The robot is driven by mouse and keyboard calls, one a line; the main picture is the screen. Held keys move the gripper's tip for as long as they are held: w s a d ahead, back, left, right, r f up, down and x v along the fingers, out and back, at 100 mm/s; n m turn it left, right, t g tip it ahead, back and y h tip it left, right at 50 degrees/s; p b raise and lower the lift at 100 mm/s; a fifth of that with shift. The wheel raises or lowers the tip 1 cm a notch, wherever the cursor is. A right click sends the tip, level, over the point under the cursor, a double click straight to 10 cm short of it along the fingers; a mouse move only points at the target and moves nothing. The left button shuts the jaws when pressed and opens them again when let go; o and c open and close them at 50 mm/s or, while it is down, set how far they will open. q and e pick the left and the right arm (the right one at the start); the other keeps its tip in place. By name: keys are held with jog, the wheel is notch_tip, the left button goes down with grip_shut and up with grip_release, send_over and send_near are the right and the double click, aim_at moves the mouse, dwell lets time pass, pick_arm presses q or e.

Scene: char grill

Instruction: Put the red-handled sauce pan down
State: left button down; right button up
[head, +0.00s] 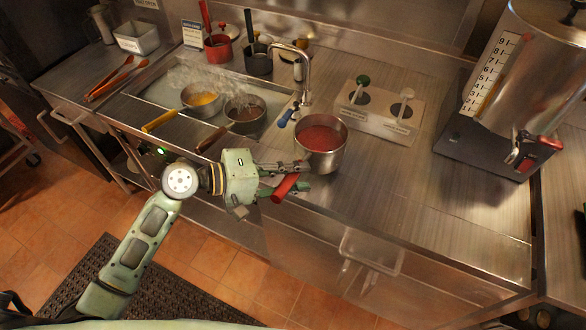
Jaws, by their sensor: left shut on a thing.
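The red-handled sauce pan (336,160) is a steel pan holding red sauce, at the front edge of the steel counter, right of the sink. Its red handle (285,188) points forward and left, past the counter's edge. My left gripper (300,178) is shut on this handle, with its fingers on either side of it near the pan. The pan is upright or nearly so. I cannot tell whether its base touches the counter. My right gripper is out of view.
The sink (155,93) holds a yellow-handled pan (203,107) and a brown-handled pan (245,126). A faucet (305,75) and a two-hole dispenser (380,122) stand behind the sauce pan. A large urn (520,70) is at right. Counter (430,200) right of the pan is clear.

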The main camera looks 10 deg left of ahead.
pick_arm(q)
notch_tip(320, 180, down, 2)
jog(key=shift+f, duration=0.3)
jog(key=c, duration=2)
grip_release()
jog(key=shift+f, duration=0.35)
jog(key=shift+c, duration=0.2)
jog(key=o, duration=0.4)
jog(key=shift+s, duration=0.15)
jog(key=shift+r, duration=0.1)
